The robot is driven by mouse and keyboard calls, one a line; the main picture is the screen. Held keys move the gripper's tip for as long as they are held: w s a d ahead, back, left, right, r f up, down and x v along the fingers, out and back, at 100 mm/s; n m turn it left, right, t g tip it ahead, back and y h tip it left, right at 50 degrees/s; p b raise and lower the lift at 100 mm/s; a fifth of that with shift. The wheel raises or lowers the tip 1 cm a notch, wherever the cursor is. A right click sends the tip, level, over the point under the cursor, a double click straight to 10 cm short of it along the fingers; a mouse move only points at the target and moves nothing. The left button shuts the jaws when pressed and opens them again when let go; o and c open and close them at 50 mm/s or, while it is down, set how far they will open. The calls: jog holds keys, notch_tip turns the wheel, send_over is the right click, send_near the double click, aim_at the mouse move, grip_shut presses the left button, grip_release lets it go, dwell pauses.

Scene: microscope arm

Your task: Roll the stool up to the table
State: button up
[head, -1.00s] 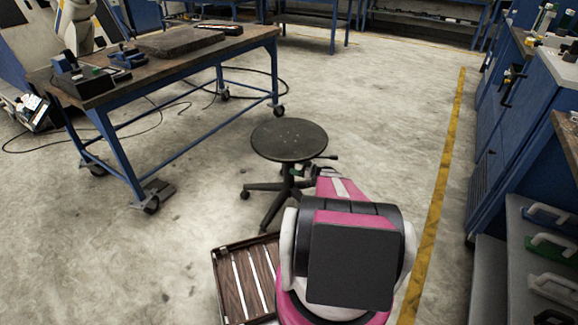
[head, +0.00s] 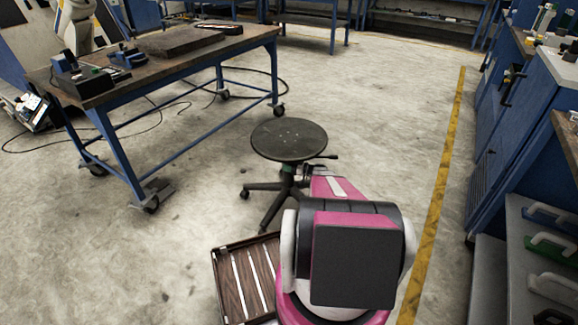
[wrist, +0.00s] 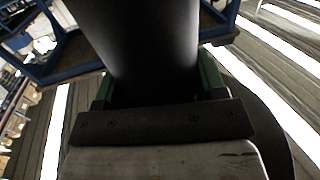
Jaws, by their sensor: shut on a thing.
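The stool (head: 289,139) stands upright on the floor, with a round dark seat, a central column and spread legs. It is apart from the workbench table (head: 235,41), which has a brown top and blue legs on castors and stands to the left. My gripper (wrist: 155,82) is shut on the stool's black column (wrist: 145,45) below the seat; greenish fingers show on both sides of it in the wrist view. In the head view my pink arm hides part of the stool's legs, and the fingers are hard to see.
Open concrete floor (head: 205,190) lies between the stool and the table. Cables (head: 165,110) lie under and behind the table. Blue cabinets (head: 510,130) stand at the right, beyond a yellow floor line (head: 447,150).

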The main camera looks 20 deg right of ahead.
jog(key=w+d+x, duration=0.1)
jog(key=w+x, duration=0.1)
jog(key=x, duration=1.1)
jog(key=w+d+x, duration=0.2)
jog(key=x, duration=1.2)
jog(key=w+d+x, duration=0.2)
jog(key=x, duration=1.1)
jog(key=shift+w, duration=0.1)
jog(key=o, duration=1.3)
jog(key=shift+d, duration=0.1)
jog(key=v, duration=1)
jog(key=shift+s+d, duration=0.25)
jog(key=shift+s, duration=0.05)
